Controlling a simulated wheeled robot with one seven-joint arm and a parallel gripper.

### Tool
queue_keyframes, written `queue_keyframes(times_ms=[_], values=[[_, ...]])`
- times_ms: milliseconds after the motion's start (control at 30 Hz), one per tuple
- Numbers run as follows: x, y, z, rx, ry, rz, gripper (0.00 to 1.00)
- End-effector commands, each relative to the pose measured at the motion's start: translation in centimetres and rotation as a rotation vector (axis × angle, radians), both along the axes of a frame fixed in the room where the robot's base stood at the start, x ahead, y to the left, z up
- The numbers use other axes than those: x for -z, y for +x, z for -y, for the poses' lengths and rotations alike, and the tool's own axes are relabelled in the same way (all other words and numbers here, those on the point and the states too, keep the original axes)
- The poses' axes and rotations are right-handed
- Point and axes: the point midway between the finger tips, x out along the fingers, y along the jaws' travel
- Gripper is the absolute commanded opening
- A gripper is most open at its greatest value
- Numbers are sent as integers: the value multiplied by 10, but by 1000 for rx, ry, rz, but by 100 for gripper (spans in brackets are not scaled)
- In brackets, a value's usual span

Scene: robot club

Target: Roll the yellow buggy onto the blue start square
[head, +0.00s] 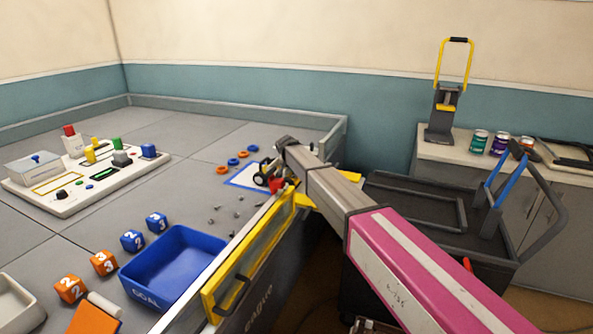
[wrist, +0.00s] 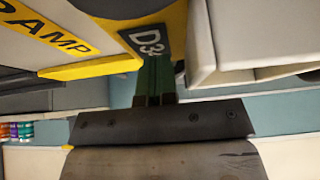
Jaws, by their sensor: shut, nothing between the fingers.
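The blue start square (head: 239,183) is a white square with a blue outline near the far right edge of the grey table. A small buggy (head: 260,179) with dark wheels and pale hubs sits at its right side. My arm partly hides the buggy, so I cannot tell how much of it is inside the outline, and its yellow hardly shows. In the wrist view my gripper (wrist: 156,65) is shut and empty, its narrow green fingers close against a yellow part marked D3. I cannot tell whether they touch it.
The ramp (wrist: 50,32) has yellow edges. A blue goal bin (head: 150,268), numbered cubes (head: 132,240) and scattered screws (head: 213,209) lie on the near table. Orange and blue rings (head: 233,162) lie behind the square. A control board (head: 75,180) stands left. A dark cart (head: 400,215) is right.

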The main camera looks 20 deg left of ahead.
Motion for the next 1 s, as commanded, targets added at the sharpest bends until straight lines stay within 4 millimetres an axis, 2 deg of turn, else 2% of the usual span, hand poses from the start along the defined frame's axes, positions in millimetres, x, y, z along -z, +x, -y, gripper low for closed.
queue_keyframes(times_ms=[367, 1000], values=[[-1, 1, -7, -1, 1, 2, 0], [-1, 1, -45, -1, 2, 2, 0]])
